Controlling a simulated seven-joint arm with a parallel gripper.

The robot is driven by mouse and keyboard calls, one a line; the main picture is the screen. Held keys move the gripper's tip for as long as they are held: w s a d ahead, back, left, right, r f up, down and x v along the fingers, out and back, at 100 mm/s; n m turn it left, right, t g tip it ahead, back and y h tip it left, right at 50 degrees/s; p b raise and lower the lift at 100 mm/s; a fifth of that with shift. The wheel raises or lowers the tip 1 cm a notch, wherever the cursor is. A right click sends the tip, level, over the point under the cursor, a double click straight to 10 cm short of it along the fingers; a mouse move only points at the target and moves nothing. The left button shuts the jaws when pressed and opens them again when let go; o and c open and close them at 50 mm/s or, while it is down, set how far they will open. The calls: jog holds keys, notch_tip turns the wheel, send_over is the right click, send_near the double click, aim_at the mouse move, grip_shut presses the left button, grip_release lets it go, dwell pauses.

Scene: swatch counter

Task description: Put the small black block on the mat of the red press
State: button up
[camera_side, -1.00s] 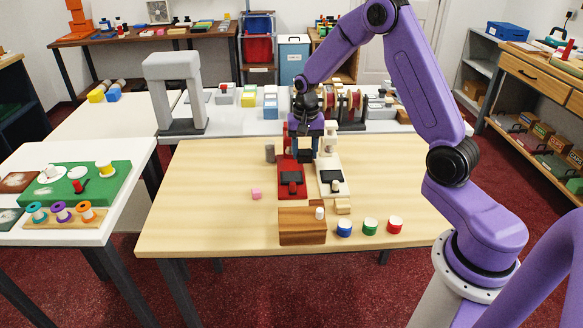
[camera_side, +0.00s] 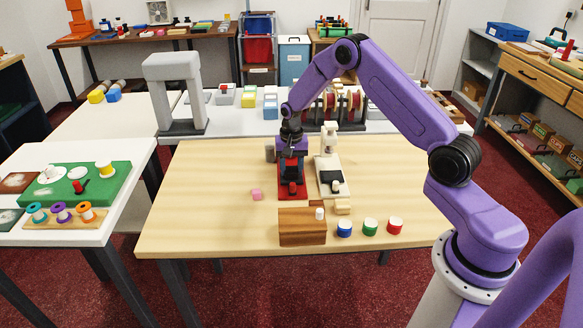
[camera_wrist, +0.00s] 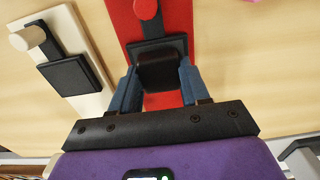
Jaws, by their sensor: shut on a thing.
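The red press (camera_side: 293,194) stands upright on the wooden table, left of the white press (camera_side: 331,165). My gripper (camera_wrist: 156,82) is shut on the small black block (camera_wrist: 162,74), which sits between its blue fingers in the wrist view. In that view the block overlaps part of the black mat (camera_wrist: 143,48) on the red base (camera_wrist: 165,101). Whether the block touches the mat or hangs just above it, I cannot tell. In the side view my gripper (camera_side: 291,172) is over the red press and hides most of the mat and block.
The white press with its own black pad (camera_wrist: 68,76) stands close beside. A pink cube (camera_side: 256,194) lies to the left and a grey cylinder (camera_side: 270,153) behind. A wooden box (camera_side: 302,228) and blue, green and red round pieces (camera_side: 370,227) are in front.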

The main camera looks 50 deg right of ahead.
aim_at(292, 169)
jog(key=shift+f, duration=0.15)
jog(key=o, duration=1)
jog(key=shift+o, duration=0.2)
notch_tip(292, 169, up, 12)
jog(key=s+a+r+n, duration=0.5)
jog(key=s+a, duration=0.2)
jog(key=a, duration=0.4)
jog(key=s+a+r+n, duration=0.2)
jog(key=s+a+n, duration=0.25)
jog(key=s, duration=0.55)
jog(key=s+a+r+n, duration=0.3)
jog(key=s+n, duration=0.3)
jog(key=s, duration=0.4)
jog(key=s+d+n, duration=0.3)
jog(key=s+n, duration=0.3)
jog(key=s, duration=0.6)
jog(key=shift+f, duration=0.45)
